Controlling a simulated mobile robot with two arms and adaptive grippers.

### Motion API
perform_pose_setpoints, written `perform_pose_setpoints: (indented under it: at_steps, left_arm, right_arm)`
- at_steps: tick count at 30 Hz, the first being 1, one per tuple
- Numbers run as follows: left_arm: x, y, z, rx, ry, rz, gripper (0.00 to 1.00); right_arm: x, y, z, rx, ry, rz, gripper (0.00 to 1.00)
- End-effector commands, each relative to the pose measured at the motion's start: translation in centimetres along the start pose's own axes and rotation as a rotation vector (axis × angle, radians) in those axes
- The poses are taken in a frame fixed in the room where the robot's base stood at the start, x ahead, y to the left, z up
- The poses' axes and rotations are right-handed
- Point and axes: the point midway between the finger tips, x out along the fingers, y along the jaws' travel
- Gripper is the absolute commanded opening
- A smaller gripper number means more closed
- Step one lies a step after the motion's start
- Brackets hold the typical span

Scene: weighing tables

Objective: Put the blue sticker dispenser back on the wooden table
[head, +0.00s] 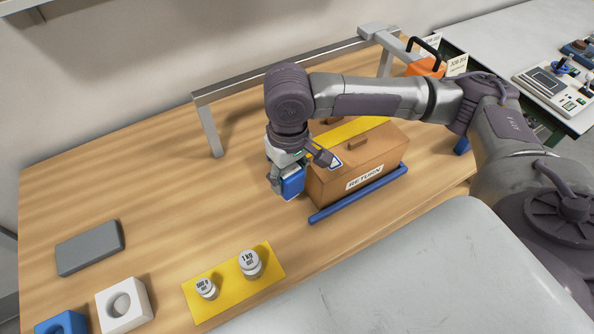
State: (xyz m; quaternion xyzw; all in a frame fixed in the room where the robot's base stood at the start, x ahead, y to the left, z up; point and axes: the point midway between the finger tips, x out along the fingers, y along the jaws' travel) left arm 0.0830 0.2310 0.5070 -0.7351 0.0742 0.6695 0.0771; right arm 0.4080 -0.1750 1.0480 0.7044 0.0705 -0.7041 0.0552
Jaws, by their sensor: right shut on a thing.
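The blue sticker dispenser (292,183) is in my right gripper (287,176), just left of the brown RETURN box. The gripper is shut on it and hides its upper part. The wooden table (150,210) lies below. I cannot tell whether the dispenser touches the table top or is a little above it. My left gripper is not in view.
The brown box (325,189) labelled RETURN stands close right, with a blue bar (358,195) in front. A metal rail (290,72) runs behind. A yellow mat (226,306) with two weights, a grey block (90,248) and a white block (124,306) are nearer. The table's left middle is clear.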

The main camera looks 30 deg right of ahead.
Motion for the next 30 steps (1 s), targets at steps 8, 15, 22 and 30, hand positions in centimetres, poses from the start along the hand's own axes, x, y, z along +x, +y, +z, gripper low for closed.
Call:
perform_pose_setpoints:
  at_steps: [8, 15, 22, 30]
  left_arm:
    - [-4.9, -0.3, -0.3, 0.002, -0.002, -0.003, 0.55]
    - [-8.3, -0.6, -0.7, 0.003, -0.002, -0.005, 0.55]
    - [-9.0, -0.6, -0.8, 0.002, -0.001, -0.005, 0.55]
    - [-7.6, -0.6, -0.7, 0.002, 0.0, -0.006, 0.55]
  right_arm:
    - [0.0, -1.5, -3.0, -0.208, -0.002, -0.006, 0.24]
    - [1.8, -2.7, -5.1, -0.428, -0.005, 0.008, 0.24]
    - [2.9, -3.0, -5.7, -0.515, -0.005, 0.019, 0.24]
    - [4.2, -2.9, -5.7, -0.52, -0.005, 0.02, 0.24]
